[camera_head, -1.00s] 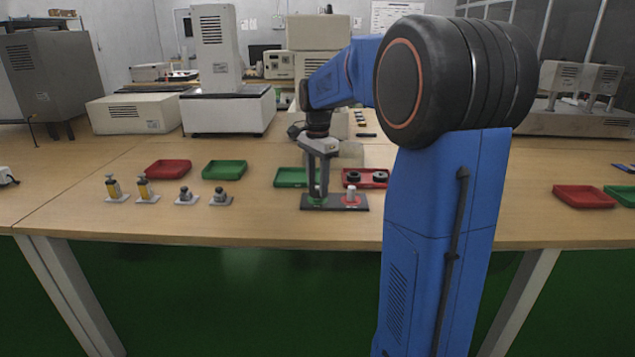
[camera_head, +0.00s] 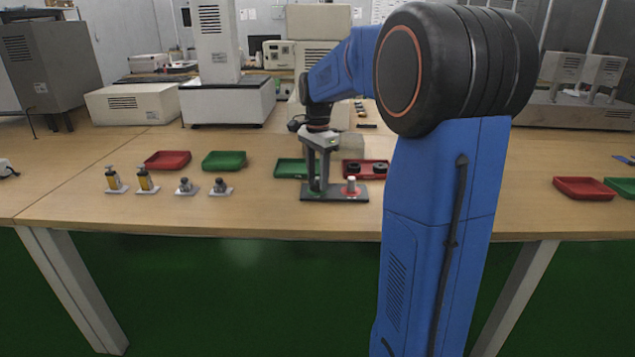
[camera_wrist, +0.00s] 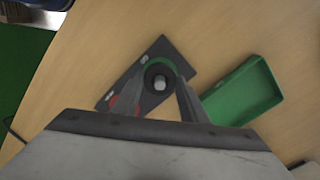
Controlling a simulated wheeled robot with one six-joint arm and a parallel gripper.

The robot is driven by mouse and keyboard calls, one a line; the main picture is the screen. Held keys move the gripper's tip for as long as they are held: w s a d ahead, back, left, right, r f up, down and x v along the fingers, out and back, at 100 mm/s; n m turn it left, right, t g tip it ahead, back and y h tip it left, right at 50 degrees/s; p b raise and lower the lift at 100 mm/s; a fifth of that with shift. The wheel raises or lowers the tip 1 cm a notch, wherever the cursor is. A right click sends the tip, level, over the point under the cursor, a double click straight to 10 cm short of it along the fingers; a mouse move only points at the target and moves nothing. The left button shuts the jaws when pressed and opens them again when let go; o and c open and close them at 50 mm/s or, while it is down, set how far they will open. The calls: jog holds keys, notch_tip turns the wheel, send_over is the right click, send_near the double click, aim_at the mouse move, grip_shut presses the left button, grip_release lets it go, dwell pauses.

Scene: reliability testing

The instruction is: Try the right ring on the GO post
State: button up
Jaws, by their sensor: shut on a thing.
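My gripper (camera_head: 317,187) points down at the green-marked end of a dark gauge plate (camera_head: 334,195). In the wrist view, my gripper (camera_wrist: 162,82) is shut on a dark ring (camera_wrist: 150,77). The light tip of the GO post (camera_wrist: 160,82) shows inside the ring's hole, within the green circle on the plate (camera_wrist: 181,63). I cannot tell how far down the post the ring sits. The other post (camera_head: 351,184), on a red mark at the plate's right end, stands bare. Two more dark rings (camera_head: 354,167) (camera_head: 380,168) lie in a red tray (camera_head: 367,175) behind it.
A green tray (camera_head: 289,169) stands close behind my gripper. Left are another red tray (camera_head: 167,160), a green tray (camera_head: 224,160) and several small fixtures (camera_head: 145,181). More trays (camera_head: 585,189) stand far right. The front table strip is clear.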

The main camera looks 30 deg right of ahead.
jog(key=shift+r, duration=3.3)
